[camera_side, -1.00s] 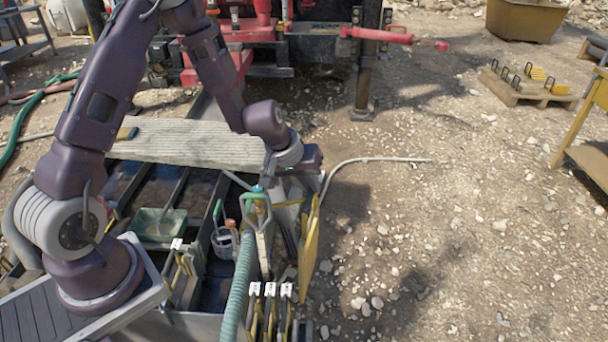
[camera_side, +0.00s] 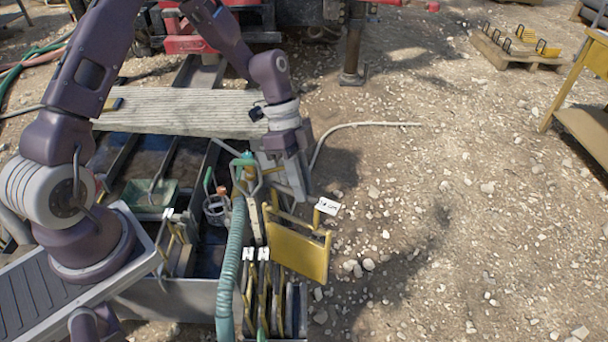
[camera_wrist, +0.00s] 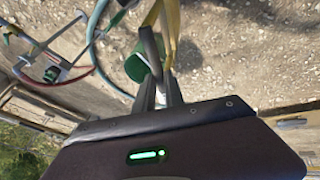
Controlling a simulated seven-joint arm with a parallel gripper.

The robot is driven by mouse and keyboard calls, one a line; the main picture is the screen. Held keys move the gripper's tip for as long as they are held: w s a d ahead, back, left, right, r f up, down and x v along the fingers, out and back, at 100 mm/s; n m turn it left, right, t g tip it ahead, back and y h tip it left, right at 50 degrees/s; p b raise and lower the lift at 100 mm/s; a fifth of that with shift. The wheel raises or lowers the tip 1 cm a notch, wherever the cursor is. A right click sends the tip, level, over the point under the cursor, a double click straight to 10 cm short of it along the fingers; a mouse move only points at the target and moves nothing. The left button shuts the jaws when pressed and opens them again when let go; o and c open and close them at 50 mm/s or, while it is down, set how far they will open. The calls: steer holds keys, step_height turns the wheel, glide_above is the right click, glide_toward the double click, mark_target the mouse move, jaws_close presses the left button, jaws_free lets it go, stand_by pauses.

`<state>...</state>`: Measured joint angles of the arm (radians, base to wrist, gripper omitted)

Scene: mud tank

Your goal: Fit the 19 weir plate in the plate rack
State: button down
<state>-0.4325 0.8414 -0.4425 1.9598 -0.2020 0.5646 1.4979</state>
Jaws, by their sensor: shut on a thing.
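A yellow weir plate (camera_side: 297,255) hangs below my gripper (camera_side: 294,194) in the side view, its broad face turned to the camera and tilted. A white label (camera_side: 327,206) stands at its upper right; its writing is too small to read. My gripper is shut on the plate's yellow frame, which also shows in the wrist view (camera_wrist: 173,30) beyond the fingers (camera_wrist: 156,88). The plate rack (camera_side: 303,310) is at the tank's front right corner, below the plate, and holds several upright plates with white labels. The held plate is above the rack and partly covers its back; contact cannot be told.
A ribbed green hose (camera_side: 236,265) and handled tools (camera_side: 249,180) stand close left of the plate. A plank (camera_side: 180,112) lies across the tank. A wire basket (camera_side: 215,209) and green tray (camera_side: 151,196) are farther left. Gravel to the right is open.

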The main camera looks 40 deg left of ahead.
steer(key=m, duration=0.1)
steer(key=m+g, duration=0.1)
steer(key=m, duration=0.1)
steer(key=s+m+y, duration=0.1)
steer(key=shift+d+r+g, duration=0.2)
steer(key=shift+d+g, duration=0.05)
steer(key=shift+g, duration=0.05)
step_height(320, 180, down, 21)
steer(key=s+m+g+y, duration=0.1)
steer(key=m+g+y, duration=0.1)
steer(key=m, duration=0.6)
steer(key=shift+s+a+r+y, duration=0.2)
steer(key=shift+s+y, duration=0.1)
steer(key=shift+y, duration=0.2)
steer(key=shift+a, duration=0.1)
step_height(320, 180, down, 6)
steer(key=shift+f, duration=0.15)
stand_by(0.6)
